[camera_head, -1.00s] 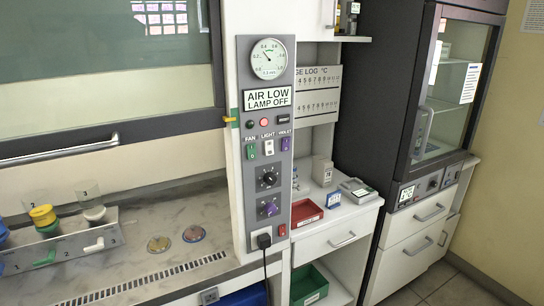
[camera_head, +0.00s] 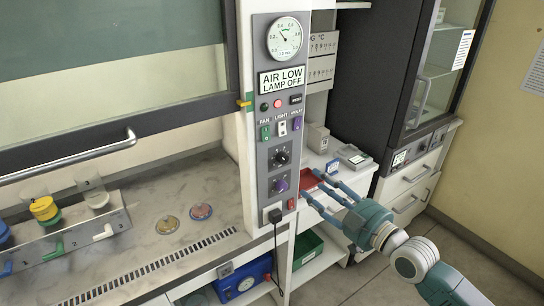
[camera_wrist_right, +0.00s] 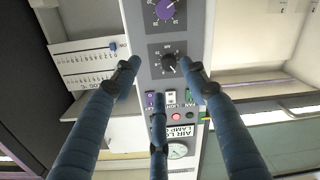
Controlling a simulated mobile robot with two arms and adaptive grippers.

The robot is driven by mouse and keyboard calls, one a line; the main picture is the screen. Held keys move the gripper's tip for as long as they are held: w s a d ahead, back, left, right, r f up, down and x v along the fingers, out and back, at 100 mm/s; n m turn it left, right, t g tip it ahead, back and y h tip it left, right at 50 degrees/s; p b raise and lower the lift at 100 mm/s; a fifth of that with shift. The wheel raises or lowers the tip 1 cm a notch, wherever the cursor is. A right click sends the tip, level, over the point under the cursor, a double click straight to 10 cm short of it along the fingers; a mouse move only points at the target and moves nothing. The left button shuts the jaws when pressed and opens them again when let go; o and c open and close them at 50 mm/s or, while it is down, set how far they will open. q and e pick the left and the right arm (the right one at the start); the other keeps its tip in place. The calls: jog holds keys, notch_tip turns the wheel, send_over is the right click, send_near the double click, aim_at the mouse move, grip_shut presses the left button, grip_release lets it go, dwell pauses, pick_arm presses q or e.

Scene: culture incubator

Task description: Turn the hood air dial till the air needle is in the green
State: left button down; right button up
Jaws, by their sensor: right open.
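The hood panel (camera_head: 262,130) carries a black dial (camera_head: 281,157) with a purple dial (camera_head: 280,185) below it. The round air gauge (camera_head: 285,38) is at its top; the thin needle points up and left, and the green mark is small near the top. The sign (camera_head: 282,79) reads AIR LOW, LAMP OFF. My right gripper (camera_head: 314,182) is open and empty, its fingers toward the panel from the right. In the upside-down wrist view, the black dial (camera_wrist_right: 168,62) shows between my spread right fingers (camera_wrist_right: 162,84); contact cannot be told. My left gripper is out of view.
A red tray (camera_head: 312,178) lies on the counter behind my right fingers. Switches (camera_head: 282,127) sit above the dials, and a black plug (camera_head: 276,216) with a cord is below. The hood sash handle (camera_head: 70,156) juts out at left. Open floor lies at lower right.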

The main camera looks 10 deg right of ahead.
aim_at(285, 161)
jog(key=shift+n+y, duration=0.3)
jog(key=shift+y, duration=0.1)
jog(key=w+a+p, duration=0.1)
jog(key=w, duration=0.2)
jog(key=w+a+r+p, duration=0.1)
jog(key=w+a, duration=0.1)
jog(key=w+a+r+p, duration=0.1)
jog(key=w+a, duration=0.1)
jog(key=w, duration=0.1)
jog(key=shift+w+r, duration=0.15)
jog(key=shift+w, duration=0.2)
jog(key=shift+w+a, duration=0.15)
jog(key=shift+w, duration=0.25)
grip_shut()
